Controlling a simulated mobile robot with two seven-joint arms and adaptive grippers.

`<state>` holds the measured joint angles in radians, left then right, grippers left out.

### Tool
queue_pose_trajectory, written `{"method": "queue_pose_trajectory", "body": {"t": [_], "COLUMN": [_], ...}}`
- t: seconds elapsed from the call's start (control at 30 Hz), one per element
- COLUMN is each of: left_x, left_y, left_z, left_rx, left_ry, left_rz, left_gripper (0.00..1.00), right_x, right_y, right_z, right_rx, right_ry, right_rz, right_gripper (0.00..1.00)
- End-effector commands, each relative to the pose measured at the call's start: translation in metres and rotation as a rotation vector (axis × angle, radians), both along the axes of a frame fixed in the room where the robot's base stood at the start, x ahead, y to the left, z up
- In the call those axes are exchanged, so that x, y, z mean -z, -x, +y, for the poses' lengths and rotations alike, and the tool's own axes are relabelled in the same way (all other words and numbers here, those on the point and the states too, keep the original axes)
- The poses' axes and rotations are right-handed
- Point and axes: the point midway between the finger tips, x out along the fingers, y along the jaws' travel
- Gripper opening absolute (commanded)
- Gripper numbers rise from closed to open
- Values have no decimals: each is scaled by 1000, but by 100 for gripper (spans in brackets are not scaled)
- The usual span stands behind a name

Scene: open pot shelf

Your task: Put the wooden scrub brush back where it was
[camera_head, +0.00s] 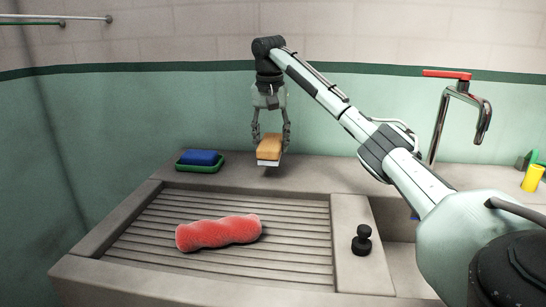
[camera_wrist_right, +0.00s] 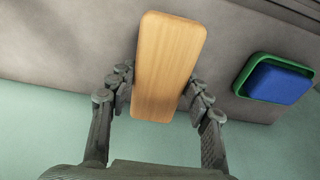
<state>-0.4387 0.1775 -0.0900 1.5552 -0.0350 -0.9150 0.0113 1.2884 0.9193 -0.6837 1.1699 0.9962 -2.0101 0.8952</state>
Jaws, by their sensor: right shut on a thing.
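The wooden scrub brush (camera_head: 270,149) has a tan wooden back and a pale underside. My right gripper (camera_head: 271,141) is shut on it, with a finger on each long side. The brush is held level, wood side up, over the back ledge of the sink; whether it touches the ledge is hard to tell. In the right wrist view the brush's wooden back (camera_wrist_right: 170,65) lies between the fingertips of the right gripper (camera_wrist_right: 159,98). My left gripper is not in view.
A blue sponge (camera_head: 199,157) sits in a green dish (camera_head: 199,168) on the back ledge, left of the brush. A rolled red towel (camera_head: 218,232) lies on the ribbed drainboard (camera_head: 290,255). A tap (camera_head: 440,120) rises behind my right arm.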

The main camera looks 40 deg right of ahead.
Motion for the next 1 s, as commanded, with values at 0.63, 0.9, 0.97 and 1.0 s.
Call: {"method": "queue_pose_trajectory", "body": {"t": [0.63, 0.9, 0.97, 1.0], "left_x": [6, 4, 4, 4], "left_y": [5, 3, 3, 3], "left_z": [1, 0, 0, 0], "left_rx": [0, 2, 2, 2], "left_ry": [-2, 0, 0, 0], "left_rz": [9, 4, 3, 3], "left_gripper": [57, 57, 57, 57], "right_x": [43, 46, 46, 46], "right_y": [3, 3, 3, 3], "right_z": [-4, -4, -4, -4], "right_rx": [0, -1, -1, -1], "right_ry": [1, 0, 0, 0], "right_rz": [-2, -1, -1, -1], "right_gripper": [18, 64, 70, 70]}}
